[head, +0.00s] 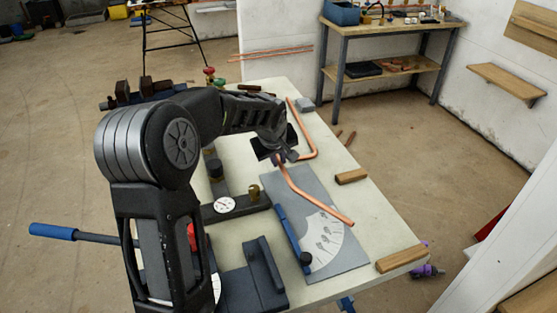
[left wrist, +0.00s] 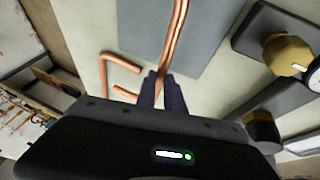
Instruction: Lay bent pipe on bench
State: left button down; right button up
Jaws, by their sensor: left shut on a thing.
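My left gripper (head: 281,158) is shut on one end of a bent copper pipe (head: 322,207). The pipe runs from the fingers toward the front right, over a grey plate with a white angle scale (head: 322,240) on the bench (head: 338,158). I cannot tell whether it touches the plate. In the left wrist view the pipe (left wrist: 175,38) rises from between the dark fingers (left wrist: 162,92). A second bent copper pipe (head: 306,128) lies on the bench behind the gripper; it also shows in the left wrist view (left wrist: 104,72). My right gripper is not in view.
Wooden blocks (head: 351,177) (head: 401,259) lie along the bench's right edge. A dark tool with a round gauge (head: 225,204) and a brass knob stands left of the plate. A wooden workbench (head: 395,27) stands at the back right. Some pale bench top is bare beside the plate.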

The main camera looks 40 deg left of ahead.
pick_arm(q)
jog(key=shift+s+r+b, duration=0.1)
jog(key=shift+b, duration=0.25)
dwell(1.1)
jog(key=shift+f, duration=0.25)
jog(key=shift+f+b, duration=0.35)
jog(key=shift+b, duration=0.2)
jog(key=shift+f+b, duration=0.3)
jog(key=shift+f, duration=0.05)
dwell(0.3)
jog(key=shift+f+b, duration=0.45)
jog(key=shift+b, duration=0.3)
